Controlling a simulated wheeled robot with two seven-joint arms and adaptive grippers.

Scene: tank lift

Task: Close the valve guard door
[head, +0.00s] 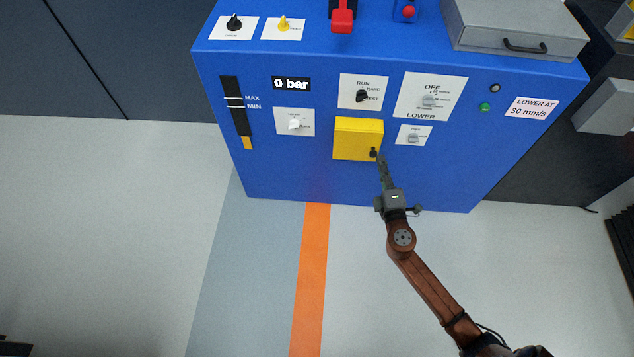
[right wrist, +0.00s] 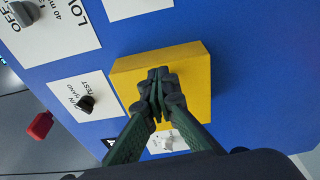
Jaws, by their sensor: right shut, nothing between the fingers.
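The yellow valve guard door (head: 355,138) is on the front of the blue cabinet, below the RUN switch. It lies over the panel as a raised yellow block, and I see no open gap at its edges. A small dark knob (head: 373,152) is at its lower right corner. My right gripper (head: 380,158) is shut and empty, its tips at or very near that corner; contact is unclear. In the right wrist view, the shut fingertips (right wrist: 160,82) are in front of the yellow door (right wrist: 192,70) and hide part of it. My left gripper is not in view.
The blue cabinet (head: 280,170) carries a RUN switch (head: 362,95), an OFF/LOWER dial (head: 429,100), a white switch (head: 294,124) and a small grey switch (head: 413,137) around the door. A grey handled box (head: 510,28) sits on top. The floor in front is clear.

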